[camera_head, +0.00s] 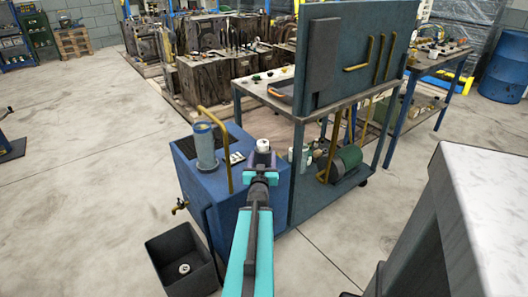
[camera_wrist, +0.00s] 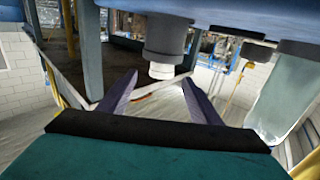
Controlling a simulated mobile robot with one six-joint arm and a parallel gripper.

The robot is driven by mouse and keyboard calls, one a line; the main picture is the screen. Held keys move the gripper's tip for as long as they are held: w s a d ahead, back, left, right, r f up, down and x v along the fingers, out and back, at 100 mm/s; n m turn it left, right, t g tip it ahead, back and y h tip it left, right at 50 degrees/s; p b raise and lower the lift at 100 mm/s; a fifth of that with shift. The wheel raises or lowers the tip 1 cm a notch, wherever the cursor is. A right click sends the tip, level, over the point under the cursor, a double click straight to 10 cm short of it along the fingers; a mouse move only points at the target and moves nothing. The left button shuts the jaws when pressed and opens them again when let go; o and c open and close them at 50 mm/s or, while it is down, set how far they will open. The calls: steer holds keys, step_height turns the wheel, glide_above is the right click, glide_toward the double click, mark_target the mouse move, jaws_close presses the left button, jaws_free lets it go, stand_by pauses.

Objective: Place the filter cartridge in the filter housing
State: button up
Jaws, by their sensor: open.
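The filter cartridge appears to be the white piece (camera_wrist: 161,70) at the end of a short grey cylinder (camera_wrist: 166,38), which I take as the filter housing, in the wrist view. That view looks inverted, so the white end points up from the blue unit. The white top (camera_head: 263,145) also shows in the head view, just beyond my gripper (camera_head: 262,161). In the wrist view my gripper (camera_wrist: 159,80) is open, its dark fingers apart on either side of the white piece, with no visible contact. How deep the cartridge sits is hidden.
A translucent blue cylinder (camera_head: 206,147) and a brass pipe (camera_head: 214,135) stand on the blue unit (camera_head: 199,180), left of my gripper. A black bin (camera_head: 180,250) holds a small white ring-like piece (camera_head: 184,268). A blue-framed bench (camera_head: 300,112) is behind.

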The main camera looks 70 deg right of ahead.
steer(key=shift+s+a+r+p, duration=0.15)
steer(key=shift+a+p, duration=0.1)
steer(key=shift+p, duration=0.35)
steer(key=a+p, duration=0.1)
steer(key=p, duration=0.2)
steer(key=shift+s+a, duration=0.15)
steer(key=shift+a, duration=0.05)
steer(key=shift+s+a+p, duration=0.1)
steer(key=shift+a+p, duration=0.25)
steer(key=shift+p, duration=0.5)
steer(key=shift+a, duration=0.1)
